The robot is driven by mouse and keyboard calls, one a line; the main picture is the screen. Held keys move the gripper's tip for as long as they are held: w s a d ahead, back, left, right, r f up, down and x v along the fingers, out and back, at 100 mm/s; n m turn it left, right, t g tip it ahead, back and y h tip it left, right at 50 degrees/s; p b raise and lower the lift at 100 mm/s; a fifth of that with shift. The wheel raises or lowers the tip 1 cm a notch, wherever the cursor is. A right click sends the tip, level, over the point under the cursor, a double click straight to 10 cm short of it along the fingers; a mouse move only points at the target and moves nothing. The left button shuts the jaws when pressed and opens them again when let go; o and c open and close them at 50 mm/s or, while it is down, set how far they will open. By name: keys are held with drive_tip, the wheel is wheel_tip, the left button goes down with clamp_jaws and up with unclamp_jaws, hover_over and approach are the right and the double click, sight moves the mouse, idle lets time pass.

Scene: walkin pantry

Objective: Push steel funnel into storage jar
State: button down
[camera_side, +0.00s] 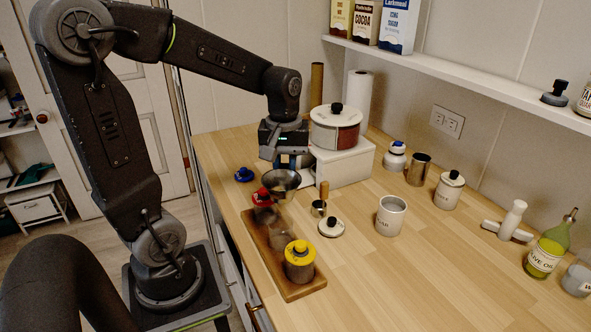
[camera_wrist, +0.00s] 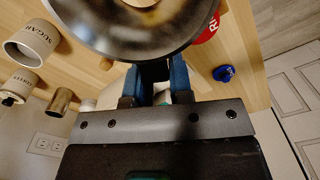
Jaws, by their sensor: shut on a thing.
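The steel funnel (camera_side: 283,180) has a wide shiny bowl and is held above the back part of a wooden tray. My gripper (camera_side: 290,163) is shut on the funnel's near rim side; the blue fingers (camera_wrist: 156,78) meet its edge in the wrist view, where the funnel (camera_wrist: 125,42) fills the top.
The wooden tray (camera_side: 258,243) lies along the counter's left edge. A blue lid (camera_side: 244,174) is left of my gripper. A white box (camera_side: 345,165) is behind.

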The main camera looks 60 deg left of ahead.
drive_tip(key=shift+s+f, duration=0.15)
drive_tip(key=shift+f, duration=3)
drive_tip(key=shift+f, duration=0.25)
drive_tip(key=c, duration=0.9)
unclamp_jaws()
drive_tip(key=shift+c, duration=0.2)
drive_tip(key=o, duration=0.4)
drive_tip(key=shift+s+f, duration=0.1)
drive_tip(key=shift+r, duration=3.65)
